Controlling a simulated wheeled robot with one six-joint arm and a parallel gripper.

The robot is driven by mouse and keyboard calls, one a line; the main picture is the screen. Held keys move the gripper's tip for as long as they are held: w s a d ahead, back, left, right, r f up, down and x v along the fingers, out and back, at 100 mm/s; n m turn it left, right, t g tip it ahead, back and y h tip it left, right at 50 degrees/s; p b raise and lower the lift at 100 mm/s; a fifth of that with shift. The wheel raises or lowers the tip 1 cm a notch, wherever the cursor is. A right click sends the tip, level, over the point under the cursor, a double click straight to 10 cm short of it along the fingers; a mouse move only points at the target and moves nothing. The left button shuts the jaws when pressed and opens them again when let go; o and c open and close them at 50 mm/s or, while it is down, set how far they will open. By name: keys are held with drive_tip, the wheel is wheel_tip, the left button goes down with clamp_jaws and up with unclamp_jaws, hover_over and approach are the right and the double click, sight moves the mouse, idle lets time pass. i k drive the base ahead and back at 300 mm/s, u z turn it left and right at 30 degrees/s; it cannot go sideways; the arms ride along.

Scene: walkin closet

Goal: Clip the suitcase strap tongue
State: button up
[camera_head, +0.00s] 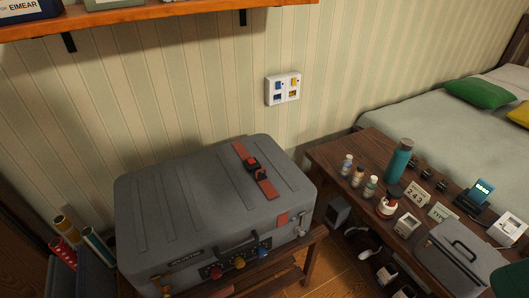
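A grey ribbed suitcase (165,200) lies closed on a wooden bench (312,240) against the wall. A red strap (267,189) runs across the right part of its lid. A black buckle (252,166) sits on the strap, with red webbing on both sides of it. The tongue is too small to make out, and I cannot tell whether it is in the buckle. A separate red patch (282,219) shows at the lid's front edge. The suitcase front has a dark handle (236,242) and coloured knobs. My gripper is not in view.
A dark wooden table (327,157) at right holds a teal bottle (398,160), small bottles, number cards and a grey case (455,258). A bed (430,108) stands behind it. Rolled tubes (66,228) stand at left. A shelf (150,13) overhangs the wall above.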

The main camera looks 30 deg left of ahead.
sight(262, 180)
drive_tip(key=u, duration=0.4)
drive_tip(key=i, duration=0.8)
drive_tip(key=u, duration=0.85)
drive_tip(key=i, duration=0.35)
drive_tip(key=u, duration=0.15)
